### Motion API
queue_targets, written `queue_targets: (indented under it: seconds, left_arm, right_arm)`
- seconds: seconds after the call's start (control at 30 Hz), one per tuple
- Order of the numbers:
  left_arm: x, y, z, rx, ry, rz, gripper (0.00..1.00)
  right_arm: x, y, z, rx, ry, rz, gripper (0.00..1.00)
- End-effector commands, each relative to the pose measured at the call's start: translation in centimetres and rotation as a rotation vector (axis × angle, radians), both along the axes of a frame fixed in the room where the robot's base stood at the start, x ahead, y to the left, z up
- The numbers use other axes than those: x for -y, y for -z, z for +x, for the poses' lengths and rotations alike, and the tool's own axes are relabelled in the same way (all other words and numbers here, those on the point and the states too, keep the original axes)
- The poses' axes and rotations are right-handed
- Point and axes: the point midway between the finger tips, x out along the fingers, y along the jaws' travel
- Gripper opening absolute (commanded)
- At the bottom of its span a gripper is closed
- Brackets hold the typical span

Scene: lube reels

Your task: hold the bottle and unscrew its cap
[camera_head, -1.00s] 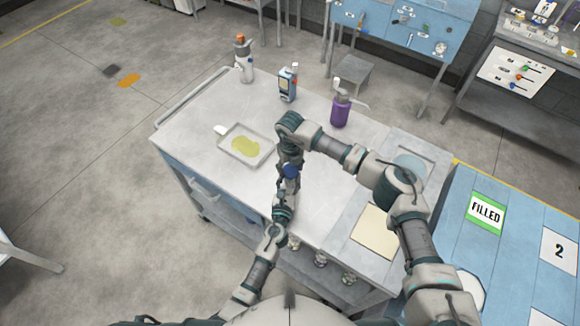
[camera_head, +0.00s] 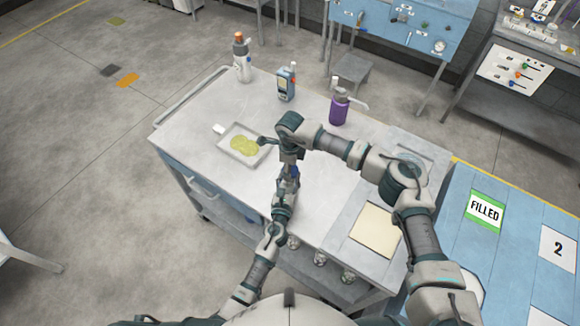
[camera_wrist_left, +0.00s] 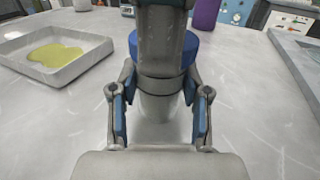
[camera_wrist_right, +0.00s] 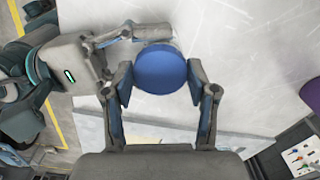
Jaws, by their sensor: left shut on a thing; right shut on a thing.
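A pale grey bottle (camera_wrist_left: 158,105) stands between the fingers of my left gripper (camera_wrist_left: 160,120) in the left wrist view. The left gripper is shut on its body. The bottle's round blue cap (camera_wrist_right: 161,70) fills the gap between the fingertips of my right gripper (camera_wrist_right: 159,80) in the right wrist view. The right gripper is shut on the cap from above. In the left wrist view part of the right gripper hides the front of the cap (camera_wrist_left: 192,46). In the head view the arms mostly hide the bottle. I cannot tell how far the cap is turned.
A tray (camera_head: 228,147) with a yellow-green puddle lies left of the grippers. A beige sheet (camera_head: 374,230) lies at right.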

Motion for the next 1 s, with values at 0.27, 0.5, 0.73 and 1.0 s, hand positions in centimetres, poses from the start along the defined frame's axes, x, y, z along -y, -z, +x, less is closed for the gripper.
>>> queue_targets:
  seconds: [0.27, 0.5, 0.73, 1.0]
  left_arm:
    - [-0.7, 0.2, 0.3, -0.003, -0.016, 0.001, 0.0]
    - [-0.7, 0.4, 0.2, -0.007, -0.016, 0.001, 0.0]
    - [-0.6, 0.4, 0.1, -0.008, -0.012, 0.002, 0.0]
    - [-0.3, 0.3, 0.1, -0.006, -0.006, 0.0, 0.0]
  right_arm:
    - [0.0, -0.2, -0.5, -0.016, -0.004, -0.004, 0.16]
    - [-0.1, -1.2, -0.4, -0.012, -0.004, -0.004, 0.16]
    - [0.0, -2.0, -0.3, -0.009, -0.001, -0.003, 0.16]
    - [0.0, -2.2, -0.2, -0.007, 0.0, -0.002, 0.16]
